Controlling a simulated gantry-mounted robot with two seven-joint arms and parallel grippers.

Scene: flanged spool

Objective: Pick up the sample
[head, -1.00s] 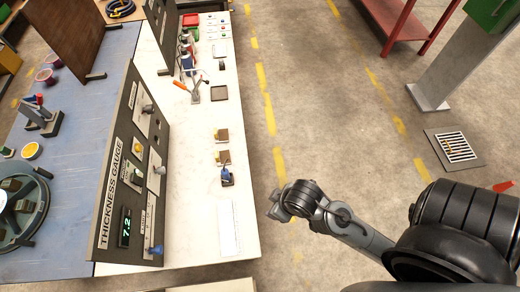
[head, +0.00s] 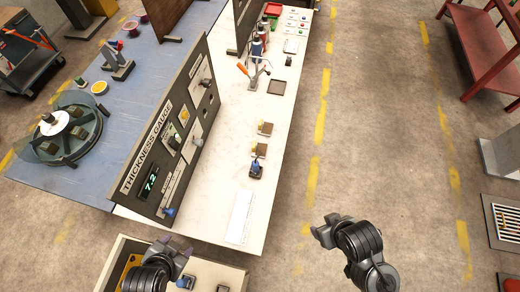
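I cannot tell for sure which thing is the sample. A flanged spool (head: 60,127) stands on the blue table at left. My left gripper (head: 178,250) is at the bottom, over a pale cart, below the bench's front end. My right gripper (head: 320,231) is over the floor, right of the bench. Both are apart from the pieces and look empty; their finger gaps are unclear.
The thickness gauge panel (head: 172,135) stands upright between the blue table (head: 140,75) and the white bench, reading about 7.2. A white sheet (head: 240,216) lies near the bench's front edge. Bottles and an orange-handled clamp (head: 250,73) stand farther back.

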